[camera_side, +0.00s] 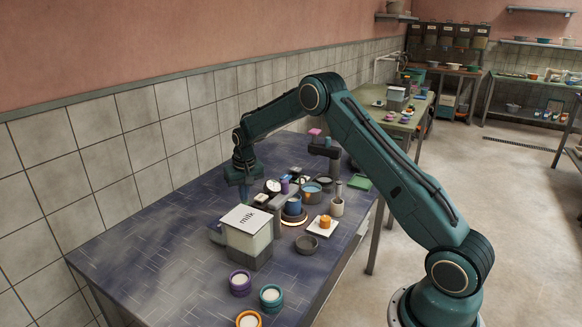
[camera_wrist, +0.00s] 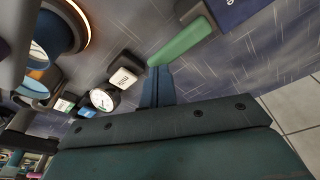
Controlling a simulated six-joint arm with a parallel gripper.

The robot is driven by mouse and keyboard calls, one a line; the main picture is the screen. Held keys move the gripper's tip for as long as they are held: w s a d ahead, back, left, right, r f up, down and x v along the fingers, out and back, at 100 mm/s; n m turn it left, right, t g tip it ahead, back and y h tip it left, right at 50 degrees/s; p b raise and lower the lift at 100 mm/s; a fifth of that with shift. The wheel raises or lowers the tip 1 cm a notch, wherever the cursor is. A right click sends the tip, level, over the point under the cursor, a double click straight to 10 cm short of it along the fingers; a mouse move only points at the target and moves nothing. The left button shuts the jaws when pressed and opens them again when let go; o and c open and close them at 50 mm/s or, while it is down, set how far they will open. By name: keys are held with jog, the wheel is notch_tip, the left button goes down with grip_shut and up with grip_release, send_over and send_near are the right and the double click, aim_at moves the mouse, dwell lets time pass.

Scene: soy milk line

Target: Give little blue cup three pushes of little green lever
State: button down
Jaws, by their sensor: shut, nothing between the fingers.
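The blue cup (camera_side: 293,206) stands on a round orange-rimmed base beside the milk dispenser. It also shows, partly cut off, in the wrist view (camera_wrist: 58,32). The green lever (camera_wrist: 183,41) is a long bar in the wrist view, running from the blue box at the top toward my fingertips. I cannot make it out in the side view. My gripper (camera_side: 241,178) points down behind the dispenser, on the wall side of the table. In the wrist view its fingers (camera_wrist: 156,78) are shut and empty, near the lever's lower end. Whether they touch it is unclear.
The milk dispenser (camera_side: 247,228) stands in front of my gripper. A round dial (camera_wrist: 103,99) and a small white-faced counter (camera_wrist: 124,77) sit beside my fingers. Several coloured cups line the front edge. The table's left part is clear.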

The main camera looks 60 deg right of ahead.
jog(key=shift+f, duration=1.2)
jog(key=shift+r, duration=0.2)
dwell(0.4)
jog(key=shift+r, duration=1.2)
jog(key=shift+r, duration=0.1)
notch_tip(320, 180, up, 6)
jog(key=shift+f, duration=0.1)
dwell(0.8)
